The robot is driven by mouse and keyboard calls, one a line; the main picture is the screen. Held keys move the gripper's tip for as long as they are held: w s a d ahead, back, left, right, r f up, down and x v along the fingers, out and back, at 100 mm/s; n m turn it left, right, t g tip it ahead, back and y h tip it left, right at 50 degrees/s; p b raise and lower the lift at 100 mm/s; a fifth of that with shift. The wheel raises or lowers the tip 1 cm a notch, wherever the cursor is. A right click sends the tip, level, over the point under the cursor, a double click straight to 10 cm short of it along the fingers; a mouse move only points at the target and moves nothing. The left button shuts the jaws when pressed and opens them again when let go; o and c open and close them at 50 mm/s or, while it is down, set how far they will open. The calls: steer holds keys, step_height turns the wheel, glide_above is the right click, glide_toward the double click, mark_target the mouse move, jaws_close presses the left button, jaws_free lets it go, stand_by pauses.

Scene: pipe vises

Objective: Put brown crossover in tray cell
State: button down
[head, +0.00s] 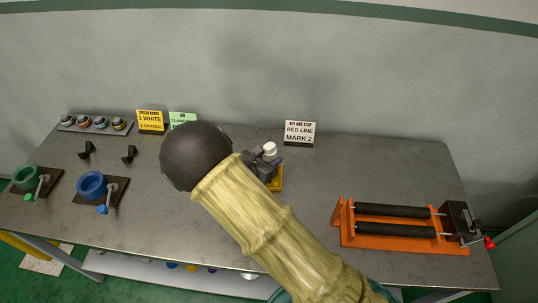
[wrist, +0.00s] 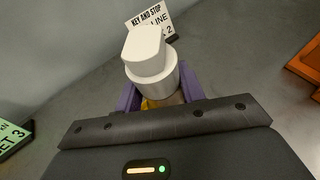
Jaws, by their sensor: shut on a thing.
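My gripper (head: 266,164) is over the middle of the table, below the "RED LINE MARK 2" card in the head view. It is shut on a white stepped fitting (head: 270,148), which also shows in the wrist view (wrist: 150,55) between purple finger parts. Only a small tan-brown patch shows under its white top, so I cannot tell whether this is the brown crossover. Its lower end is hidden by my gripper. A low grey tray (head: 90,130) at the far left holds several round fittings with coloured bands. I cannot make out an empty cell.
A green vise (head: 27,178) and a blue vise (head: 92,185) stand at the left, with two small black stands behind. An orange roller frame (head: 400,243) is at the right. Cards stand along the back.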

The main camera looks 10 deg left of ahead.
steer(key=shift+w+f, duration=0.1)
steer(key=shift+f, duration=1.35)
steer(key=shift+f, duration=0.15)
steer(key=c, duration=0.9)
jaws_free()
steer(key=shift+o, duration=0.2)
steer(key=b+v, duration=0.1)
steer(key=v, duration=1.1)
